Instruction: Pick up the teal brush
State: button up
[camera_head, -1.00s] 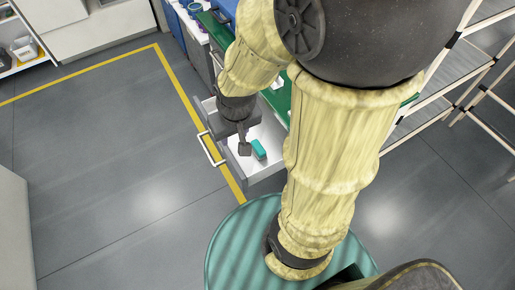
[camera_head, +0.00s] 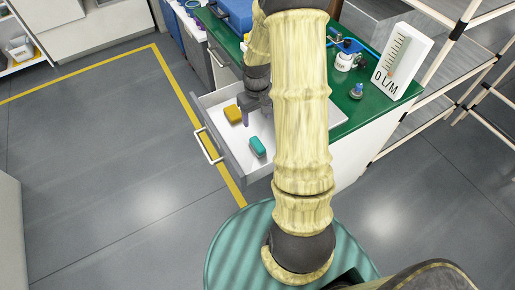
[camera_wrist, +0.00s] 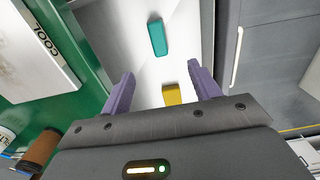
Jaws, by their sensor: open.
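The teal brush (camera_head: 257,147) lies in an open white-bottomed drawer (camera_head: 217,101), near the drawer's right front part. It also shows in the wrist view (camera_wrist: 157,38), beyond my fingertips. My gripper (camera_head: 255,113) is over the drawer, behind the teal brush and apart from it. In the wrist view, its two purple fingers (camera_wrist: 157,82) are spread and nothing is between the tips. A yellow brush-like block (camera_head: 233,114) lies in the same drawer, left of my gripper; in the wrist view it (camera_wrist: 172,95) is partly hidden by my gripper.
The green bench top (camera_head: 345,118) lies right of the drawer, with a flow gauge (camera_head: 402,62), a small bottle (camera_head: 345,62) and a blue box (camera_head: 232,14). A drawer handle (camera_head: 208,146) juts out at the front. The floor to the left is clear.

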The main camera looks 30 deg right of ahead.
send_near(258, 143)
jog(key=f, duration=0.5)
jog(key=shift+s+a, duration=0.1)
jog(key=shift+a, duration=0.3)
jog(key=shift+d+f, duration=0.1)
jog(key=shift+f, duration=0.1)
jog(key=shift+p, duration=0.3)
jog(key=shift+d+f+p, duration=0.2)
jog(key=shift+f+p, duration=0.2)
jog(key=shift+f, duration=2.2)
jog(key=c, duration=1.2)
jog(key=shift+o, duration=0.2)
